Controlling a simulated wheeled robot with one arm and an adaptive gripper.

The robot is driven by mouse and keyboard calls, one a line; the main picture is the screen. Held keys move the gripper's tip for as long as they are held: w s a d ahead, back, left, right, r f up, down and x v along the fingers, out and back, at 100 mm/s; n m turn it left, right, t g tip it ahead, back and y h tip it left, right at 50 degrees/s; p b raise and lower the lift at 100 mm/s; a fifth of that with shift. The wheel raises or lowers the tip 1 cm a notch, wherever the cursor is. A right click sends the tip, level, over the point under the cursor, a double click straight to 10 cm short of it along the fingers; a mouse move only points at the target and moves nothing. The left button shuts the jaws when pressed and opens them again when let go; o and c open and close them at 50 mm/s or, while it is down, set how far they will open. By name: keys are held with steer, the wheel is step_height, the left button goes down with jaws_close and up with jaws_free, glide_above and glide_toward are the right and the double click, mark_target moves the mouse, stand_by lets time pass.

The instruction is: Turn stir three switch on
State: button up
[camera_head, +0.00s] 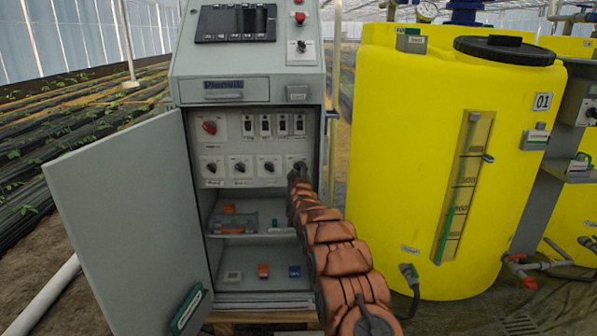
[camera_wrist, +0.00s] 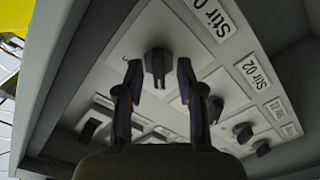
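A row of black rotary switches on white plates runs along the lower panel inside the open cabinet. In the wrist view the nearest switch (camera_wrist: 157,63) has a plate label starting "Stir 0", its last digit cut off. The switch beside it (camera_wrist: 215,107) is labelled Stir 02. My gripper (camera_wrist: 159,78) is open, its two fingertips on either side of the nearest knob, with visible gaps. In the head view my gripper (camera_head: 299,172) is at the rightmost switch of the row (camera_head: 297,160), partly covering it. Which way that knob is set is unclear.
The cabinet door (camera_head: 130,215) stands open to the left. Above the switches are a red rotary switch (camera_head: 209,127) and several breakers (camera_head: 265,125). Below is a shelf (camera_head: 240,235) with small parts. A yellow tank (camera_head: 400,130) stands to the right.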

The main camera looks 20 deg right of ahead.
steer(key=shift+w, duration=0.1)
stand_by(0.3)
jaws_close()
